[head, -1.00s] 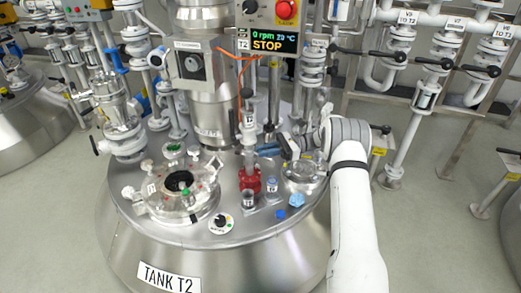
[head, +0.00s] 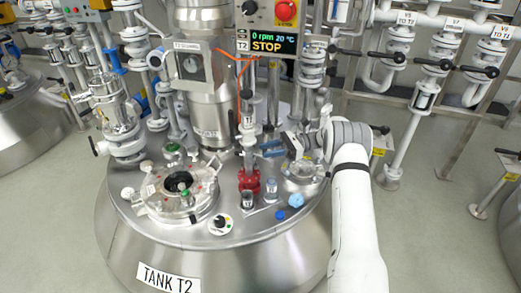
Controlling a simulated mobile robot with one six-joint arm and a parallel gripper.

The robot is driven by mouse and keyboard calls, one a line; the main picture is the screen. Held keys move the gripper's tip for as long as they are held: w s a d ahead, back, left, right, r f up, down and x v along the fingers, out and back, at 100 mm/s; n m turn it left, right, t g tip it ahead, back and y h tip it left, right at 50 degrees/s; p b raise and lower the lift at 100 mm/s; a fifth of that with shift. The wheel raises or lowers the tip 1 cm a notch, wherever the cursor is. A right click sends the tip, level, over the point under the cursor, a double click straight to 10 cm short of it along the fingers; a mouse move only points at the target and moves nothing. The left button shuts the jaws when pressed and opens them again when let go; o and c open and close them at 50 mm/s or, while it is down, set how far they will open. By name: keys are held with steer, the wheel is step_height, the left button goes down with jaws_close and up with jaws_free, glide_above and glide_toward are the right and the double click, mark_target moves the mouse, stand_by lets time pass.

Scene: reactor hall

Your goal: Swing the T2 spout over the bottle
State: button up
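Tank T2 (head: 205,262) fills the middle of the head view. On its lid a red valve fitting (head: 249,181) sits under an upright pipe (head: 247,135). I cannot clearly make out the spout on it. A small clear bottle (head: 271,189) stands on the lid just right of the red fitting, and a second small clear vessel (head: 247,200) stands in front of it. My gripper (head: 268,149), with blue fingers, is right of the upright pipe and above the bottle's level. Its fingers look apart, with nothing seen between them.
A round glass port (head: 303,174) lies below my wrist. An open manway (head: 180,186) is at the left of the lid. A control box reading STOP (head: 268,28) hangs above. A black-and-white dial (head: 221,223) and blue knobs (head: 296,201) are at the front.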

steer(key=v, duration=0.6)
steer(key=shift+p, duration=0.35)
